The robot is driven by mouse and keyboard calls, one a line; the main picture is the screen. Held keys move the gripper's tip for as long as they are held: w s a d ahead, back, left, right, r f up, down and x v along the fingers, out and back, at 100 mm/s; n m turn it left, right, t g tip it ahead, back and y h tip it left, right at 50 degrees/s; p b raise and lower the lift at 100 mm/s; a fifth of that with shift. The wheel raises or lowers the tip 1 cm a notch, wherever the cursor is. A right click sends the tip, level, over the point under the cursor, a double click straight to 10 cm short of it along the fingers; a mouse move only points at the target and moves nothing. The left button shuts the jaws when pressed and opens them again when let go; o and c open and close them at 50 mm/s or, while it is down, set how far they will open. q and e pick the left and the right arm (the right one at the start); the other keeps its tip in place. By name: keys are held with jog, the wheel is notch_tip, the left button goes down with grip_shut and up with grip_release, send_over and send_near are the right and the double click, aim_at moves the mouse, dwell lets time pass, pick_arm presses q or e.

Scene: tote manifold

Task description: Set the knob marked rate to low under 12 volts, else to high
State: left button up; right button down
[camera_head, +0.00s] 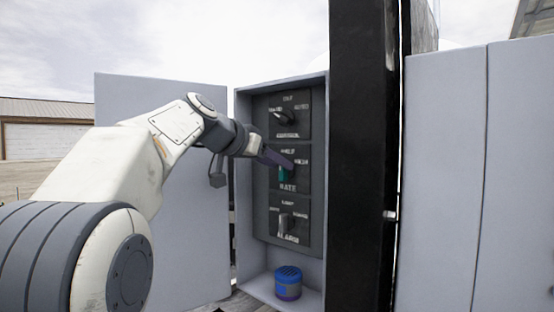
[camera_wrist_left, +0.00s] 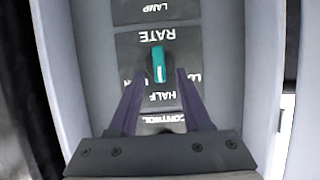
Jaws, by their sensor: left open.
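The rate knob (camera_head: 283,173) is teal, on the middle plate of the open grey cabinet, above the word RATE. In the left wrist view, turned upside down, this knob (camera_wrist_left: 159,65) stands in line with the HALF mark, with other marks partly hidden on both sides. My left gripper (camera_head: 289,163) is open in front of it. In the wrist view its purple fingers (camera_wrist_left: 162,78) lie either side of the knob with gaps; I cannot tell how near they are in depth. My right gripper is not in view. I see no readable voltage.
A dark knob (camera_head: 284,118) sits on the plate above and a pale switch (camera_head: 284,222) on the plate below. A blue round container (camera_head: 288,284) stands on the cabinet floor. The open door (camera_head: 180,250) is left; a black post (camera_head: 358,180) is right.

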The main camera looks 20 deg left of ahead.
pick_arm(q)
jog(key=shift+w+d+f, duration=0.1)
jog(key=shift+w+f, duration=0.05)
jog(key=shift+w, duration=0.15)
grip_shut()
